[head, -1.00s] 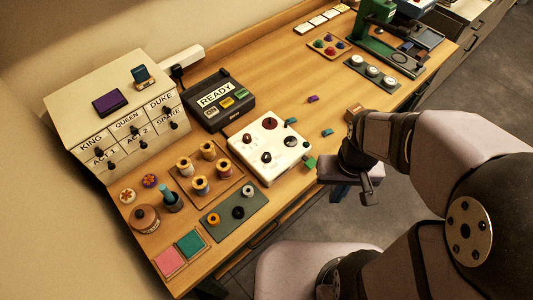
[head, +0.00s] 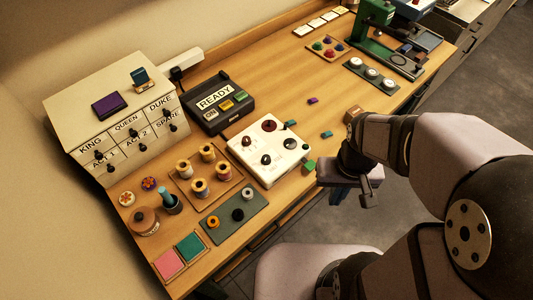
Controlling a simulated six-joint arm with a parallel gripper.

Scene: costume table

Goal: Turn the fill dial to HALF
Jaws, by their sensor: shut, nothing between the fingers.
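A white control panel (head: 256,140) lies on the table's front half. It carries a dark red round knob (head: 269,125), a black knob (head: 266,159) and a dark round part (head: 290,144). The panel's lettering is too small to read, so I cannot tell which one is the fill dial or where it points. My gripper (head: 368,199) hangs down to the right of the panel, beyond the table's front edge and clear of the panel. It is shut and empty; its fingertips are small and dark in this view.
A black READY box (head: 220,118) stands behind the panel, left of it a drawer cabinet (head: 75,130). A spool tray (head: 231,185) and a grey mat (head: 247,212) lie nearby.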

